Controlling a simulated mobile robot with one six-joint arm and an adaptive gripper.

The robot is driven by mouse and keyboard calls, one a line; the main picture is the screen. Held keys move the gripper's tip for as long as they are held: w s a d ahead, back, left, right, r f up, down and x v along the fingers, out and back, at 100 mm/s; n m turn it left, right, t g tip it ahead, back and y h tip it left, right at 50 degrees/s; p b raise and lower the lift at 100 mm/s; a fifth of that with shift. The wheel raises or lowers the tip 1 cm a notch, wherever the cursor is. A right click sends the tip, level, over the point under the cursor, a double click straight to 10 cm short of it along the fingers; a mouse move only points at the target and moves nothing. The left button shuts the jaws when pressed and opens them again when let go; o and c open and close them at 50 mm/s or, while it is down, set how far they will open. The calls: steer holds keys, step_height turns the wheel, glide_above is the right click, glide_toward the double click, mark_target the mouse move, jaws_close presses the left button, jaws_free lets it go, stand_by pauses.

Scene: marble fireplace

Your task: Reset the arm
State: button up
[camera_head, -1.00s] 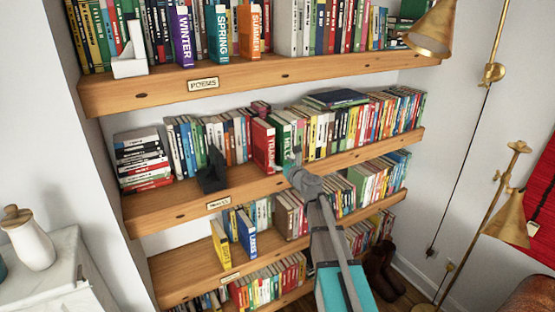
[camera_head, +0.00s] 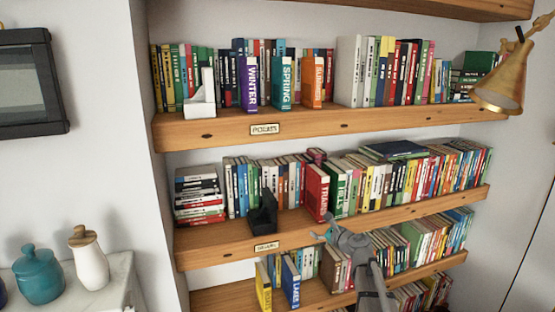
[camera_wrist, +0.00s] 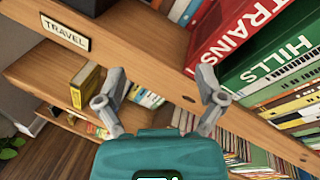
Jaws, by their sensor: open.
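My gripper (camera_head: 326,228) is in front of the middle bookshelf, just below and in front of the red TRAINS book (camera_head: 317,193). In the wrist view my gripper (camera_wrist: 160,80) shows two grey fingers spread apart with nothing between them. The shelf's wooden front edge runs behind the fingers. The TRAINS book (camera_wrist: 236,32) and the green HILLS book (camera_wrist: 280,72) stand beyond the right finger. A TRAVEL label (camera_wrist: 64,32) is at upper left on the shelf edge.
The upper shelf (camera_head: 370,130) holds WINTER (camera_head: 250,84), SPRING (camera_head: 280,82) and an orange book (camera_head: 312,82). A brass lamp (camera_head: 500,78) hangs at right. A teal jar (camera_head: 38,277) and a white jar (camera_head: 88,262) stand on a ledge at lower left.

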steer(key=s+a+f+n+g+h, duration=0.1)
steer(key=s+a+f+n+g, duration=0.1)
steer(key=s+f+n+g, duration=0.45)
steer(key=s+a+f+n+g+h, duration=0.1)
steer(key=s+a+f+n+g, duration=0.2)
steer(key=s+n, duration=0.6)
steer(key=s+d+f+n+g+h, duration=0.2)
steer(key=s+d+f+n+h, duration=0.1)
steer(key=s, duration=0.4)
steer(key=s+d+f+n+g+h, duration=0.2)
steer(key=s+d+f+n+h, duration=0.1)
steer(key=s+n, duration=0.2)
steer(key=shift+s+d+n, duration=0.3)
steer(key=shift+s+n, duration=0.05)
steer(key=shift+s, duration=0.65)
